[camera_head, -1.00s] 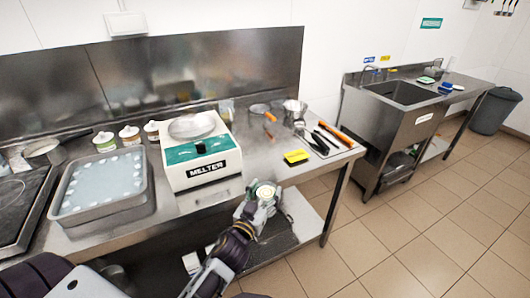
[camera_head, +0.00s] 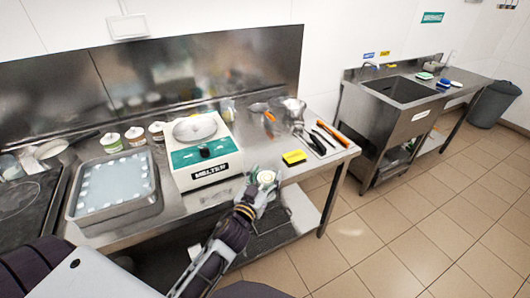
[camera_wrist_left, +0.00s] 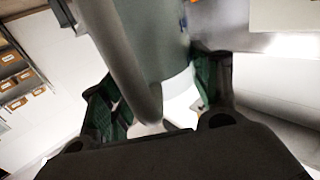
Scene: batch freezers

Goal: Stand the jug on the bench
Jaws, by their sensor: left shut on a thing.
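My left gripper (camera_head: 264,181) is at the front edge of the bench (camera_head: 226,191), to the right of the melter. In the left wrist view its two dark green fingers (camera_wrist_left: 155,98) are shut on the jug (camera_wrist_left: 165,35), a grey vessel with a thick curved handle. The handle runs down between the fingers. The jug's base and rim are outside the wrist view. In the head view I cannot clearly make out the held jug at the gripper. My right gripper is not in view.
The melter (camera_head: 204,157) and a tray of white pieces (camera_head: 115,190) fill the left and middle of the bench. A steel vessel (camera_head: 291,108), a yellow pad (camera_head: 294,157) and orange-handled tools (camera_head: 329,130) lie on the right. A sink (camera_head: 402,90) stands beyond.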

